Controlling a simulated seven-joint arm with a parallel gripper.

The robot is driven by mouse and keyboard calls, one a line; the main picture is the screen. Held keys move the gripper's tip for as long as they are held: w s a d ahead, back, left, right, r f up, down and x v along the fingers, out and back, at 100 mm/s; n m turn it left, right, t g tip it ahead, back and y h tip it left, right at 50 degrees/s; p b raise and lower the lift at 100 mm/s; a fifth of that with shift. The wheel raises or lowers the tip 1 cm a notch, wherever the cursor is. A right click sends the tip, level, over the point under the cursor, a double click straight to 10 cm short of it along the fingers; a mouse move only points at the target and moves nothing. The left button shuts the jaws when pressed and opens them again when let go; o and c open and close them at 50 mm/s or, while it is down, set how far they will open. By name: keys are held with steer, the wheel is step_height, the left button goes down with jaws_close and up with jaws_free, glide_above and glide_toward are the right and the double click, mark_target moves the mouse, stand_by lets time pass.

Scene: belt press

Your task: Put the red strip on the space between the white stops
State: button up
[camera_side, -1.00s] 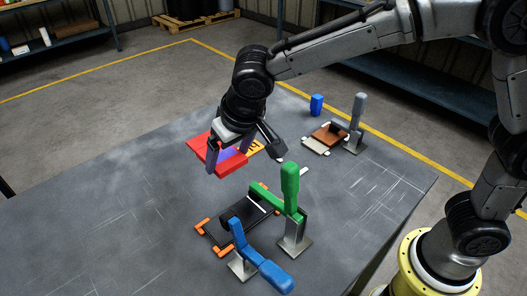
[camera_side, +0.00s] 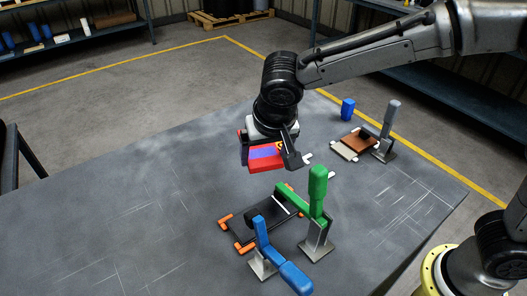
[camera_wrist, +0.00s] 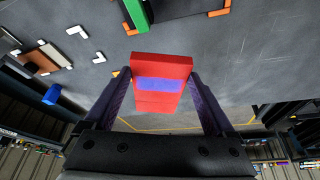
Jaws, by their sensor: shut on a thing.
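The red strip (camera_side: 267,168) is a red block with a blue-purple band across its middle. My gripper (camera_side: 266,156) is shut on it, with a dark finger at each end, and it appears held above the table. In the wrist view the red strip (camera_wrist: 160,66) fills the space between the fingers. White stops show just right of the gripper (camera_side: 307,158) and slightly nearer (camera_side: 331,175). In the wrist view, white corner-shaped stops (camera_wrist: 77,30) lie left of the strip. The strip is apart from them. Any stops behind the gripper are hidden.
A black plate with orange corner stops (camera_side: 225,220), a green lever clamp (camera_side: 317,190) and a blue lever clamp (camera_side: 285,272) stand nearer the camera. A brown block (camera_side: 360,143), grey clamp (camera_side: 392,125) and blue block (camera_side: 347,109) stand back right. The table's left (camera_side: 90,220) is clear.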

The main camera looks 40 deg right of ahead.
steer(key=w+d+f+m+g+h, duration=0.1)
steer(key=d+f+m+g+h, duration=0.2)
steer(key=d+m, duration=0.65)
steer(key=m+g, duration=0.1)
steer(key=m, duration=0.4)
glide_above(325, 163)
steer(key=a, duration=0.2)
step_height(325, 163, down, 3)
steer(key=shift+d+r+n, duration=0.15)
steer(key=shift+r+n, duration=0.05)
steer(key=shift+n, duration=0.05)
steer(key=shift+f, duration=0.1)
steer(key=shift+f, duration=2.8)
steer(key=shift+f, duration=0.45)
steer(key=shift+r, duration=0.1)
